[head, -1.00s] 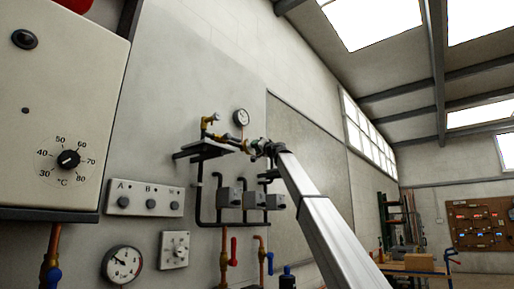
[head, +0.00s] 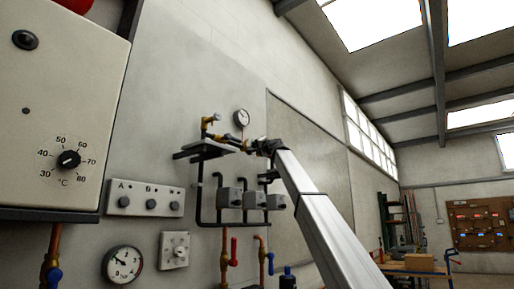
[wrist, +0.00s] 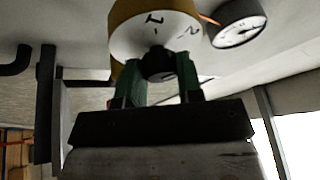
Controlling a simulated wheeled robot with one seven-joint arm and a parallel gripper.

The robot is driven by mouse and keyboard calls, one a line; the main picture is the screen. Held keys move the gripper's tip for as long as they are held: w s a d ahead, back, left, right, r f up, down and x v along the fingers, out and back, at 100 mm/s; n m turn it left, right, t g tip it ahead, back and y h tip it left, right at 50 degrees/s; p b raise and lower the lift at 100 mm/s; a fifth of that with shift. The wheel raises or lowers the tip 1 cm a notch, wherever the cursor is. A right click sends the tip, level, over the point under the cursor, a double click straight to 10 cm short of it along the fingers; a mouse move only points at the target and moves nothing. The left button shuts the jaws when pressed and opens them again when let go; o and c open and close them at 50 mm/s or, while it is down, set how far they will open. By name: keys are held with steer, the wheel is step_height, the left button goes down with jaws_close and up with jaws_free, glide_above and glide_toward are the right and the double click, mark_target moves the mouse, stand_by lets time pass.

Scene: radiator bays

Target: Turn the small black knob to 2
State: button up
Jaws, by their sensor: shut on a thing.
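The small black knob (wrist: 159,62) sits at the centre of a white dial face (wrist: 135,42) on the end of a brass body (wrist: 126,14) in the wrist view. The face bears a 1 near its top and a 2 towards its right, both turned in the picture. My gripper (wrist: 161,76) is shut on the knob, with one green finger on each side of it. The knob's pointer is hidden, so its setting cannot be read. In the head view my gripper (head: 257,147) is small and dark at the brass pipework (head: 227,140), and the knob cannot be made out there.
A round gauge (head: 241,118) is just above the pipework and shows close by in the wrist view (wrist: 238,24). A dark shelf (head: 205,150), black pipes and several grey boxes (head: 254,200) are below. A larger dial knob (head: 69,159) is on the left cabinet.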

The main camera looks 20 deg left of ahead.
steer(key=o, duration=0.9)
steer(key=shift+s, duration=0.1)
steer(key=v, duration=1)
steer(key=shift+s+d+f, duration=0.2)
steer(key=shift+s+d, duration=0.05)
steer(key=shift+d, duration=0.05)
